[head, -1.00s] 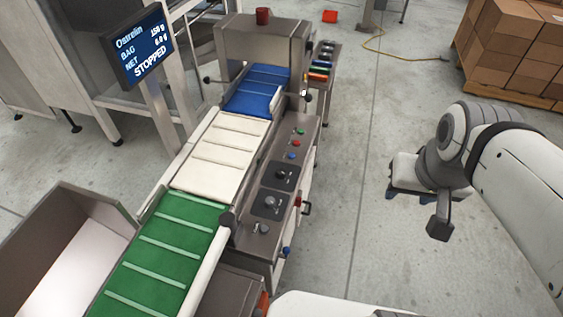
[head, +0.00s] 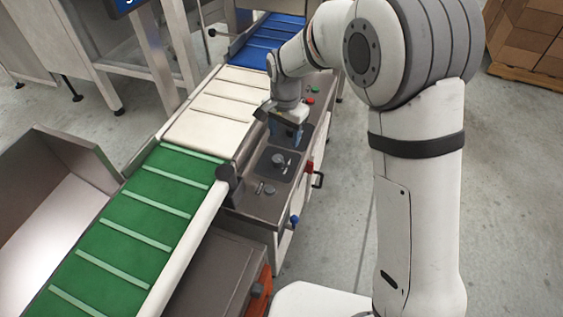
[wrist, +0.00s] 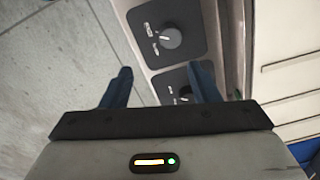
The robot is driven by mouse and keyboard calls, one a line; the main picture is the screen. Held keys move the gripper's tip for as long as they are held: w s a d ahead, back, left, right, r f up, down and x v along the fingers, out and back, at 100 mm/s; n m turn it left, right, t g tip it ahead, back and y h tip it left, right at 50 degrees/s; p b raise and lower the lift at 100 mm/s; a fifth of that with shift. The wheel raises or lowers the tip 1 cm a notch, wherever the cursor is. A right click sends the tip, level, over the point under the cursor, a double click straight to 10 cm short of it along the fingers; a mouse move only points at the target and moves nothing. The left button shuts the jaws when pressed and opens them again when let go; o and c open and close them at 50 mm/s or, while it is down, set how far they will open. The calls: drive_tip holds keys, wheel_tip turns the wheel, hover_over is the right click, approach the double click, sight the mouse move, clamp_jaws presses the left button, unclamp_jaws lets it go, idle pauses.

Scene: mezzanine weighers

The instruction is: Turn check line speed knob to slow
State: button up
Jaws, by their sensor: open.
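Two black dial plates with grey knobs sit on the grey control panel (head: 243,203) beside the belts. The near knob (head: 278,160) is clear in the head view; it also shows in the wrist view (wrist: 169,37), with a pale pointer mark and labels too small to read. The far dial plate (head: 305,138) is partly hidden behind my gripper (head: 286,132); in the wrist view the far knob (wrist: 184,94) is partly covered by a finger. My gripper (wrist: 160,82) is open and empty above the far dial. I cannot tell which knob sets check line speed.
Green (head: 131,228), white (head: 218,112) and blue (head: 262,43) belts run along the panel's left side. A small knob (head: 268,188), a red handle (head: 310,167) and a blue-tipped lever (head: 294,221) are nearby. Open floor lies right of the panel.

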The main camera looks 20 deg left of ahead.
sight(278, 158)
drive_tip(key=a+f, duration=0.2)
drive_tip(key=f, duration=0.1)
wheel_tip(278, 158, down, 8)
drive_tip(key=shift+r+b, duration=0.25)
drive_tip(key=shift+b, duration=0.2)
drive_tip(key=shift+c, duration=0.2)
